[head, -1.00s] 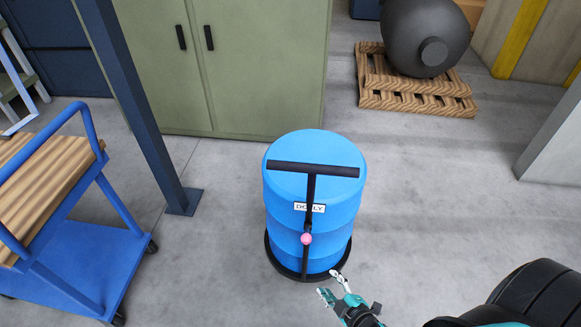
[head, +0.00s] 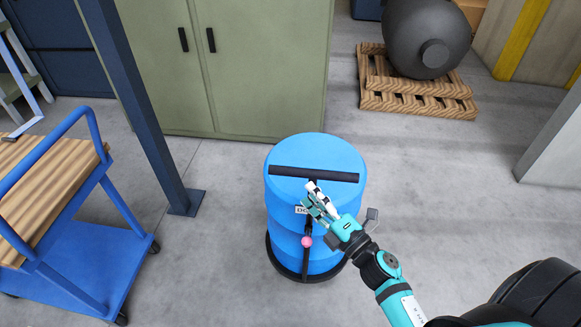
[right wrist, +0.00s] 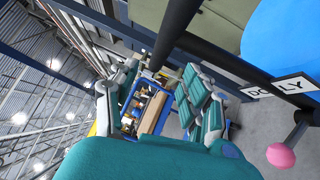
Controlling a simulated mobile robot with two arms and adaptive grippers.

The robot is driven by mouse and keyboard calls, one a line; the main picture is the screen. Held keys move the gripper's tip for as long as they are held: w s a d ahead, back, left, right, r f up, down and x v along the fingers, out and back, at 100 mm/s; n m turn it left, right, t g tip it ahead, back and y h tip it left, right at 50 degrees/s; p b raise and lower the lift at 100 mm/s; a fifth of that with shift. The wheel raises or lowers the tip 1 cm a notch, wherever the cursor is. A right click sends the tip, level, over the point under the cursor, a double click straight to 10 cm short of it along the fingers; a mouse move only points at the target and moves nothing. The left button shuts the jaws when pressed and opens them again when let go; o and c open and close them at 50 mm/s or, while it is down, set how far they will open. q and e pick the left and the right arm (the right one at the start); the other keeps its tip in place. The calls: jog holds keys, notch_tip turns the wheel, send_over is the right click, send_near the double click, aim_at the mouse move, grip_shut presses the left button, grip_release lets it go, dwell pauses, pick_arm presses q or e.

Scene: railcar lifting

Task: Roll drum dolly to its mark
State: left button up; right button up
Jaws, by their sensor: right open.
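The blue drum (head: 318,152) stands upright on a round black dolly (head: 290,272) in the middle of the head view. The dolly's black T-handle (head: 315,174) rises in front of the drum, with a pink ball (head: 306,241) low on its post. My right gripper (head: 316,196) is open just below the crossbar, in front of the post and partly over the DOLLY label. In the right wrist view its fingers (right wrist: 160,100) are spread, with the black handle bar (right wrist: 175,35) beyond them; contact cannot be told. No floor mark is seen. My left gripper is not in view.
A blue cart (head: 75,262) with wooden boards stands at left, beside a dark blue post (head: 140,110). A green cabinet (head: 255,75) is behind the drum. A dark tank (head: 425,35) rests on pallets (head: 415,101) at back right. Grey floor right of the drum is clear.

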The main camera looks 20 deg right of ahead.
aim_at(290, 171)
jog(key=p+x, duration=0.1)
jog(key=x, duration=0.8)
grip_shut()
